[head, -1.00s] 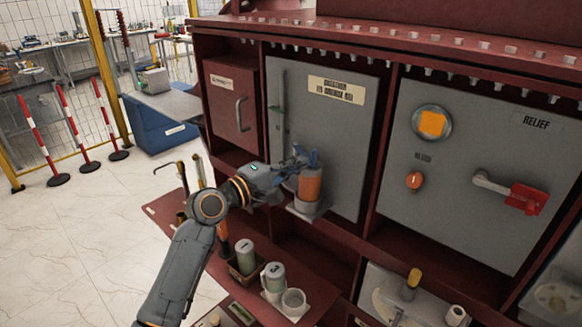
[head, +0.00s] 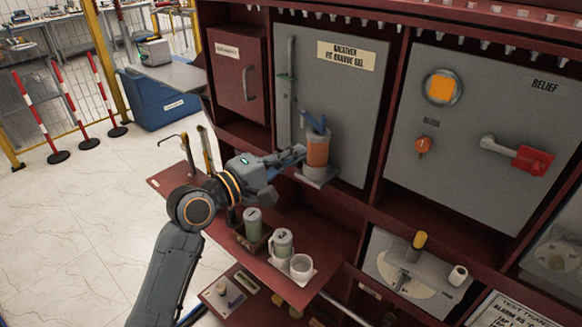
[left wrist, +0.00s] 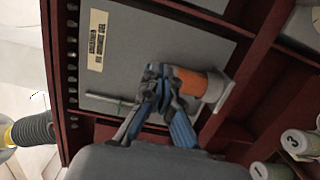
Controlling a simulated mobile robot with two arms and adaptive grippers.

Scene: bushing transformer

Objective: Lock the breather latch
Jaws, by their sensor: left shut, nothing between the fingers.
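The breather (head: 317,152) is an orange canister on a grey base, mounted upright on the grey panel under a label. A blue piece, apparently the latch (head: 314,122), sits at its top; I cannot tell whether it is locked. My left gripper (head: 299,153) is shut and empty, its tips close to the canister's left side; contact is unclear. In the left wrist view the orange canister (left wrist: 201,83) lies sideways just beyond the gripper (left wrist: 161,92). The fingers partly hide its top end and the latch there. My right gripper is out of view.
A red shelf (head: 232,247) below holds jars (head: 281,243) and a white cup (head: 301,267). The relief panel (head: 480,130) with a red-handled lever (head: 530,160) is on the right. A small red cabinet door (head: 237,72) is on the left. Open floor lies at left.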

